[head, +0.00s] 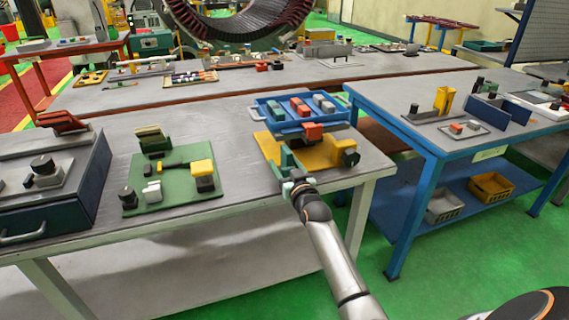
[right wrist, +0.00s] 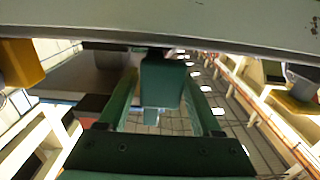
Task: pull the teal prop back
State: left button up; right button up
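The teal prop (head: 289,158) stands at the front left of a yellow-orange plate (head: 318,156) on the near grey table. My right gripper (head: 292,181) reaches it from the front, at the table's front edge. In the right wrist view, the prop's dark teal block (right wrist: 162,82) sits between the two green fingers of my right gripper (right wrist: 160,105). Gaps show on both sides, so the fingers look open around it and not closed on it. My left gripper is not in view.
A blue tray (head: 268,112) with red and grey parts lies behind. A green board (head: 170,180) with parts lies left. A blue table (head: 440,145) stands right, across a gap.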

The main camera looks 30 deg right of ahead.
jog(key=shift+o, duration=0.5)
jog(key=shift+s+a, duration=0.1)
jog(key=shift+s, duration=0.45)
jog(key=p+v, duration=0.1)
jog(key=v, duration=1)
jog(key=shift+s, duration=0.2)
jog(key=shift+a, duration=0.15)
